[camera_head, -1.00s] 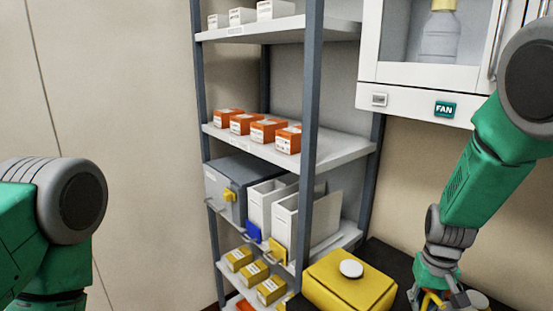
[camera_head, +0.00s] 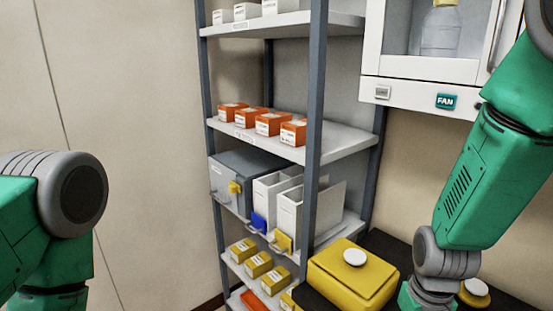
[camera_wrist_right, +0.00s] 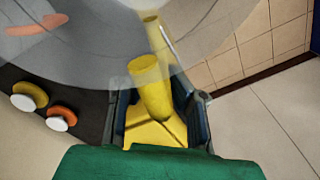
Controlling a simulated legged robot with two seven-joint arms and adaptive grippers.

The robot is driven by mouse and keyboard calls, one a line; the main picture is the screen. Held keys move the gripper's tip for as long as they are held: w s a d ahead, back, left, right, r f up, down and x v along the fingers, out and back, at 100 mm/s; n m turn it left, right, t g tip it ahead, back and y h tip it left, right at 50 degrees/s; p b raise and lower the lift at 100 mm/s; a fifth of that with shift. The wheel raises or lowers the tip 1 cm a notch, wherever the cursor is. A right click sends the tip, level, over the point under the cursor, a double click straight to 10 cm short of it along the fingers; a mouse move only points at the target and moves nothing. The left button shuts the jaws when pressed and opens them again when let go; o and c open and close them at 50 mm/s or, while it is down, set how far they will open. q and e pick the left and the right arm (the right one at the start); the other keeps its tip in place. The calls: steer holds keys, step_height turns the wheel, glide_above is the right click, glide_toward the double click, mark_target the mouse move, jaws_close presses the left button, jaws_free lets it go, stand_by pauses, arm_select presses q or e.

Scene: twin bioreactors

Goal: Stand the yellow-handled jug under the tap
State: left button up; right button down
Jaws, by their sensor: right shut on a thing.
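The jug (camera_wrist_right: 85,50) shows in the right wrist view as a large clear grey body across the top, cut off by the frame. Its yellow handle (camera_wrist_right: 148,85) stands between the fingers of my right gripper (camera_wrist_right: 156,100), which is shut on it. In the head view my right arm comes down at the right and its gripper is below the frame edge, so the jug is not seen there. My left arm is at the left edge; its gripper is out of view. I cannot make out the tap in either view.
A yellow container with a white cap (camera_head: 345,278) stands on the dark bench beside my right forearm. A shelf rack (camera_head: 315,140) holds orange boxes, white bins and a grey case. A white cabinet (camera_head: 420,97) hangs above. Yellow and orange white-capped items (camera_wrist_right: 30,97) show in the wrist view.

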step_height(320, 180, down, 15)
steer(key=s+a+b, duration=0.1)
steer(key=s+b, duration=0.1)
steer(key=b, duration=1.3)
steer(key=shift+s+a+n, duration=0.15)
steer(key=shift+s+n, duration=0.1)
steer(key=shift+n, duration=0.05)
steer(key=shift+r, duration=0.15)
